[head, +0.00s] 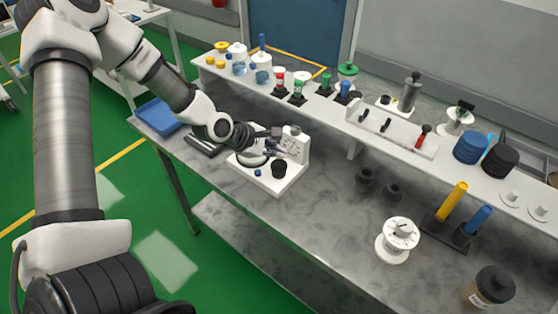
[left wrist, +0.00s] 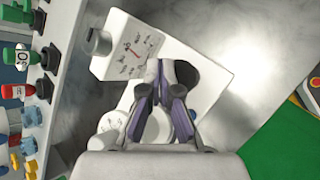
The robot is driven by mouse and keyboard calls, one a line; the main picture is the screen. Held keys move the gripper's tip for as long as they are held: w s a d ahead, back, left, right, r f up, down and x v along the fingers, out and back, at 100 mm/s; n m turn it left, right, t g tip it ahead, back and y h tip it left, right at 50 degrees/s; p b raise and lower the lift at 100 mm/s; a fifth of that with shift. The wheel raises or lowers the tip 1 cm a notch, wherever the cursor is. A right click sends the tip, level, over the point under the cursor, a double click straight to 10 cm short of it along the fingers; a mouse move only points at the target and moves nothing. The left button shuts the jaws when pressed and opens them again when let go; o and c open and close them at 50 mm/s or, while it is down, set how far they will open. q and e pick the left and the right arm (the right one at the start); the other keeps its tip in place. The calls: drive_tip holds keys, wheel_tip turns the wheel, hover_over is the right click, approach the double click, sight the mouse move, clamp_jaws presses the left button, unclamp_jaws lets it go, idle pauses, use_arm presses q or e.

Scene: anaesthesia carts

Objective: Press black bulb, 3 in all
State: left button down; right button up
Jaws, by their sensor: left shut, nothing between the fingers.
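The black bulb (head: 279,169) stands on the white base (head: 265,180) of a small device on the bench. In the left wrist view the black bulb (left wrist: 188,74) is just beyond my fingers, partly covered by them. My left gripper (head: 277,150) is shut and empty, above the base and close to the bulb. In the left wrist view the gripper (left wrist: 164,80) has its fingers together; I cannot tell whether they touch the bulb. A white panel with a dial (head: 293,145) rises at the back of the device. My right gripper is not in view.
A blue tray (head: 160,116) lies at the bench's left end. Behind, a raised shelf holds bottles, stands and a white rack (head: 395,132). A white spool (head: 398,238) and yellow and blue cylinders (head: 452,200) stand to the right. The bench front is mostly clear.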

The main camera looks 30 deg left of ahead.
sight(277, 163)
use_arm(q)
drive_tip(key=shift+r+p, duration=1.55)
drive_tip(key=shift+r, duration=0.85)
drive_tip(key=shift+f, duration=0.1)
